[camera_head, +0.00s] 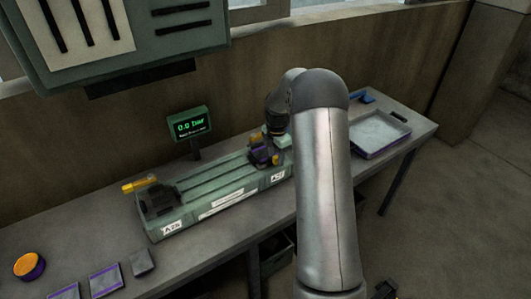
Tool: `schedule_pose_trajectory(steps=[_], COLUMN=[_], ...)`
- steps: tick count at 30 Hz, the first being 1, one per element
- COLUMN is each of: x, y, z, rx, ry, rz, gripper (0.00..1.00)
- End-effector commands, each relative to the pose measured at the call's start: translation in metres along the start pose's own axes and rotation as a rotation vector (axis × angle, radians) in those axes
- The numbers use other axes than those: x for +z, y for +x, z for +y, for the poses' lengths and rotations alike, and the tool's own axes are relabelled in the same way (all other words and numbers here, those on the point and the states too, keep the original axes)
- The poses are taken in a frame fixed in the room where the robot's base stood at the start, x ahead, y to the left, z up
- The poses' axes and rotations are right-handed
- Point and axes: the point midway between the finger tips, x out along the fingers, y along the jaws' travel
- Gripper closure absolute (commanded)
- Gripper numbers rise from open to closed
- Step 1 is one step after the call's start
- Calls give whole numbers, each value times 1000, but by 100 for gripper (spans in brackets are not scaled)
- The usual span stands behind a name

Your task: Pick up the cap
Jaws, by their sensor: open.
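A round, dark-sided piece with an orange top (28,265) lies at the left end of the bench; it may be the cap, but I cannot tell for sure. My gripper (275,142) is at the right end of the long green fixture (215,180), beside a small dark and purple part with a yellow piece (273,160). My gripper is open; its fingers are small and partly hidden by my arm, and I cannot tell whether they touch that part. It is far from the orange-topped piece.
A yellow-handled clamp (140,184) sits on the fixture's left end. A display (190,125) reading 0.0 bar stands behind it. Small purple-edged plates (105,279) lie at the front left. A shallow grey tray (378,133) and a blue item (363,97) are at right.

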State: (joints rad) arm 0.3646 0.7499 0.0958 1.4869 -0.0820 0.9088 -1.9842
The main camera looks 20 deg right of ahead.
Motion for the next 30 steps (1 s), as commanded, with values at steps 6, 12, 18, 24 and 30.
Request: schedule_pose_trajectory(steps=[6, 12, 18, 24, 30], x=[0, 0, 0, 1, -1], y=[0, 0, -1, -9, -35], z=[0, 0, 0, 1, 0], rx=[0, 0, 2, 3, 5], ry=[0, 1, 1, 1, 0], rz=[0, -1, -1, -2, -3], gripper=[65, 100, 100, 100, 100])
